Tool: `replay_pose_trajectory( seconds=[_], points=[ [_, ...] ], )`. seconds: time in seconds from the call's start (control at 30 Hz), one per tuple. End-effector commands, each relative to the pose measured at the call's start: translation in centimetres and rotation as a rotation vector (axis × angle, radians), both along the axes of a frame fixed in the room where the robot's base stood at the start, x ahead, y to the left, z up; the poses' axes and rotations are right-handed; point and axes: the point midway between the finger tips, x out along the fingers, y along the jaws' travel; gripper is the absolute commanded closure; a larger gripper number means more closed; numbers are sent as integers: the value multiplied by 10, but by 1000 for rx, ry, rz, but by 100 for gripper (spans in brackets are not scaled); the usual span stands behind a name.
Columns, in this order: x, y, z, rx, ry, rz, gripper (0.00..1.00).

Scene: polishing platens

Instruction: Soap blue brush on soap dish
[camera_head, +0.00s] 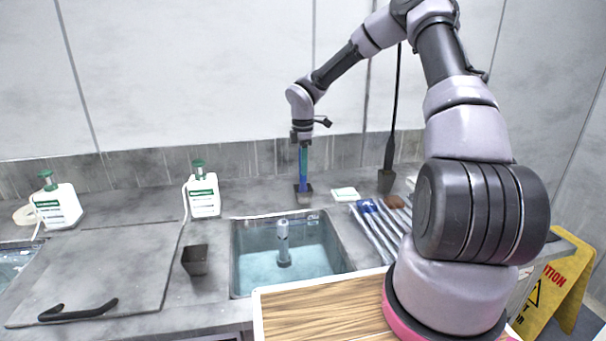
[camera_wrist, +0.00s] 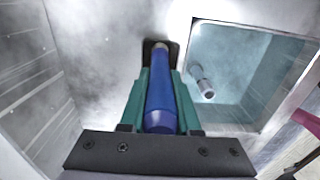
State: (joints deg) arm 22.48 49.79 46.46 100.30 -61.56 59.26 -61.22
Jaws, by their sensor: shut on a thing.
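My gripper (camera_head: 302,140) is shut on the blue brush (camera_head: 303,160) and holds it upright over the back counter, behind the sink. In the wrist view the blue brush (camera_wrist: 162,95) lies between my two green fingers. A small dark square piece (camera_head: 303,188) is at its lower end; I cannot tell whether it is the brush's head or a holder around it, nor whether it touches the counter. A flat, pale green-white item (camera_head: 345,194), possibly the soap dish, lies on the counter just right of the brush.
The sink (camera_head: 258,270) holds water and an upright grey cylinder (camera_head: 283,243). A dark cup (camera_head: 195,260) stands left of it. White bottles (camera_head: 203,194) (camera_head: 60,207) stand at the left. A black long-handled tool (camera_head: 387,180) and several packets (camera_head: 380,225) are at the right.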

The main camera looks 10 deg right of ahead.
Motion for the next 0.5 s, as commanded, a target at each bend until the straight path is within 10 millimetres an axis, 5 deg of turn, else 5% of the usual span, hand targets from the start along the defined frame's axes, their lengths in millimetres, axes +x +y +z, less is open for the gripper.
replay_pose_trajectory(
  seconds=[0.17, 0.5],
  points=[
    [1, 0, 15, -1, -2, -2, 100],
    [0, 0, 80, -2, -3, -1, 100]
  ],
)
